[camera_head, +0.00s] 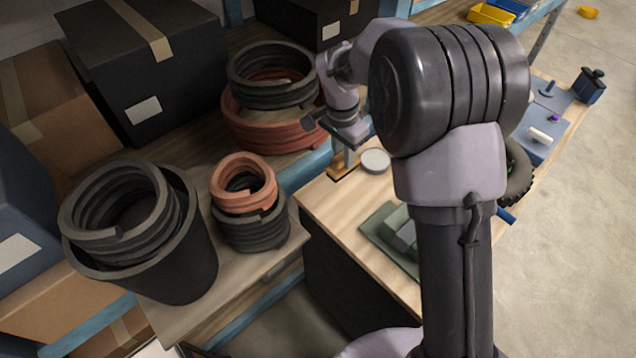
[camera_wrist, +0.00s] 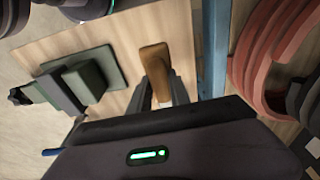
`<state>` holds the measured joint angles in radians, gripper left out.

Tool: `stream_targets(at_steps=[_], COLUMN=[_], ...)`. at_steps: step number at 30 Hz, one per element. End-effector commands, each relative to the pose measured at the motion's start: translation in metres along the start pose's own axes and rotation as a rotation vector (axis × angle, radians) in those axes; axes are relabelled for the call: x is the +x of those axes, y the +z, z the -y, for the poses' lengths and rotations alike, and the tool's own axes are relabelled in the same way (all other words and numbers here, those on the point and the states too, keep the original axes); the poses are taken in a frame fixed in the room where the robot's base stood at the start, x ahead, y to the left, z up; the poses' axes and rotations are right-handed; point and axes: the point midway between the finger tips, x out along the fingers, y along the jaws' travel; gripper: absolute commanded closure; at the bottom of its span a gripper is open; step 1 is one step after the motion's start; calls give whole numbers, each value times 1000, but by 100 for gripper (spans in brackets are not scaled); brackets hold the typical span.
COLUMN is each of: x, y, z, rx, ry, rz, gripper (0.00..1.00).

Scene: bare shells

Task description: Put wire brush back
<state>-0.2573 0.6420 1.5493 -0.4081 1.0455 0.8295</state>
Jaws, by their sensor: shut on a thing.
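The wire brush shows as a tan-brown wooden block (camera_wrist: 155,64) between the fingertips in the wrist view; its bristles cannot be made out. My gripper (camera_wrist: 161,94) is shut on its near end. In the head view the brush (camera_head: 343,173) shows small below my gripper (camera_head: 346,154), over the far left edge of the wooden workbench (camera_head: 330,205). I cannot tell whether it touches the bench top.
A round pale dish (camera_head: 376,160) stands right of the brush. A green mat (camera_head: 379,238) with grey-green blocks lies nearer. A shelf at left holds black and red coils (camera_head: 270,125), a black bucket (camera_head: 185,265) and boxes. My arm hides the bench middle.

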Motion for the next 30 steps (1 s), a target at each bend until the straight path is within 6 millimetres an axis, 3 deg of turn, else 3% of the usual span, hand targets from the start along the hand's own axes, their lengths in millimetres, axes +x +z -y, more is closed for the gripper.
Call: stream_targets(at_steps=[6,15,26,27,30], x=[50,98,106,106,105], y=[5,11,11,11,11], z=[1,1,1,1,1], rx=[5,5,5,5,5], ry=[3,2,0,0,0], rz=[2,2,0,0,0], gripper=[100,100,100,73,55])
